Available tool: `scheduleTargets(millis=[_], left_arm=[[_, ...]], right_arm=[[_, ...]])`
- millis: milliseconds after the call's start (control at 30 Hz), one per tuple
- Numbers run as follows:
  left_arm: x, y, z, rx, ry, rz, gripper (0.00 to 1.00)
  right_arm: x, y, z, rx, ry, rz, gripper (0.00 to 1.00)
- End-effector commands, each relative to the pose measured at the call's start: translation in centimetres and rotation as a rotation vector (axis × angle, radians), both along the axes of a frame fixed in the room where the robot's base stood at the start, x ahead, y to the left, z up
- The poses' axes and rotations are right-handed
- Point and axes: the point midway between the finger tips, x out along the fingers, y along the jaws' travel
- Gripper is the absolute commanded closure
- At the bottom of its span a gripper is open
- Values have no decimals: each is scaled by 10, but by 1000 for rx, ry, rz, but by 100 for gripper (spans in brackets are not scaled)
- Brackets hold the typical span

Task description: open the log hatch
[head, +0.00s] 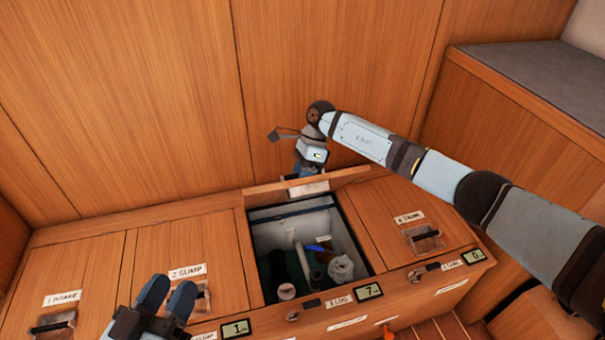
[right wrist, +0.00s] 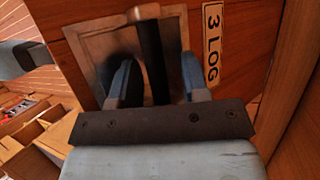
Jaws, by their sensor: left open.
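The log hatch lid (head: 335,181) is swung up at the back of its opening, seen nearly edge-on in the head view. In the right wrist view its face carries a "3 LOG" label (right wrist: 212,45) and a recessed metal plate with a dark bar handle (right wrist: 152,55). My right gripper (right wrist: 155,75) has its fingers on either side of this bar, with gaps visible, so it looks open around it. In the head view the right gripper's fingertips are hidden behind the lid. My left gripper (head: 168,287) is open and empty, over the front left hatches.
The open compartment (head: 262,215) holds a white pipe (head: 303,262), a blue item and a crumpled white item (head: 341,268). Shut hatches lie left, "2 SUMP" (head: 225,240) and "1 INTAKE" (head: 75,265), and right (head: 385,205). A wood wall (head: 150,100) rises close behind.

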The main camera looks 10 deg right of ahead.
Motion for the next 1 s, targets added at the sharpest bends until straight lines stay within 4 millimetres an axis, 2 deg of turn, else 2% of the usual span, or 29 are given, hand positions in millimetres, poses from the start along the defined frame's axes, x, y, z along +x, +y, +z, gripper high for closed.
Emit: scheduleTargets(millis=[267,367,700,833,1000], left_arm=[[-2,0,1,-2,5,1,57],[-3,1,7,-7,-6,5,57],[-3,3,35,-49,-87,30,57],[-4,3,41,-58,-108,36,57],[-5,4,46,-65,-124,39,57]], right_arm=[[3,-2,11,3,-4,1,58],[7,-7,25,2,-5,1,58],[30,-35,93,1,-6,1,58],[37,-43,111,1,-5,1,58],[41,-49,123,2,-4,2,58]])
